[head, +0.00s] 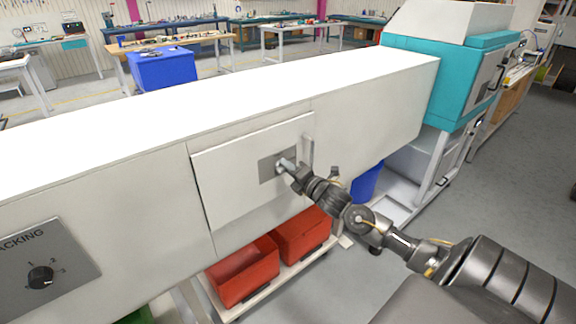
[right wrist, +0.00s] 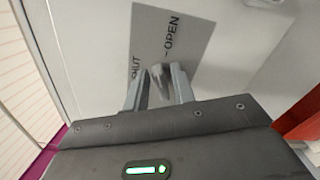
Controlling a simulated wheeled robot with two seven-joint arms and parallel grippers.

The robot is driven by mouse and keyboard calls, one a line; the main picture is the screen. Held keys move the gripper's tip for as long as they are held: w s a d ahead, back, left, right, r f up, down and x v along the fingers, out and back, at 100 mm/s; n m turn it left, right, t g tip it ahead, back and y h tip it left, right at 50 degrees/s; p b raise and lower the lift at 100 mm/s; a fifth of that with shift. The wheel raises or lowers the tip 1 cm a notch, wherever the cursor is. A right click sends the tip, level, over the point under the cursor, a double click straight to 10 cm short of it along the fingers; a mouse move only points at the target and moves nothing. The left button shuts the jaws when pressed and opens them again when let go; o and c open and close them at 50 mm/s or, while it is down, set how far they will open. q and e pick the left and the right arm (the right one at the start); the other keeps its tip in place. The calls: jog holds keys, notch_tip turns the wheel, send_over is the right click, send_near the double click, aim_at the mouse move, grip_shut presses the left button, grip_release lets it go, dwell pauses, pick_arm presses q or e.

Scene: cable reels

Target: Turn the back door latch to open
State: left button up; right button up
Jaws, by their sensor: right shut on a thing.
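The latch (right wrist: 157,72) is a small grey knob on a grey plate (right wrist: 150,35) marked OPEN and SHUT. The plate sits on a pale door panel (head: 235,185) in the side of a long white machine, and it also shows in the head view (head: 267,169). My right gripper (head: 285,165) is at the plate. In the right wrist view its fingers (right wrist: 160,85) are closed around the latch. The latch's pointer direction is largely hidden by the fingers. The panel lies about flush with the machine side, with its edges visible. My left gripper is not in view.
A vertical handle (head: 308,150) stands on the panel right of the plate. A packing dial (head: 41,277) is at lower left. Red bins (head: 243,275) sit on a low trolley below. A teal machine (head: 450,85) stands at far right. Grey floor at right is open.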

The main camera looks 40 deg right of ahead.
jog(key=m+p, duration=0.2)
jog(key=m, duration=0.2)
jog(key=shift+f+m, duration=0.15)
jog(key=shift+m, duration=0.15)
jog(key=shift+f, duration=0.1)
dwell(0.4)
jog(key=o, duration=0.7)
jog(key=shift+c, duration=0.2)
jog(key=s+b, duration=0.2)
jog(key=s, duration=0.8)
jog(key=shift+s, duration=0.4)
jog(key=shift+m, duration=0.3)
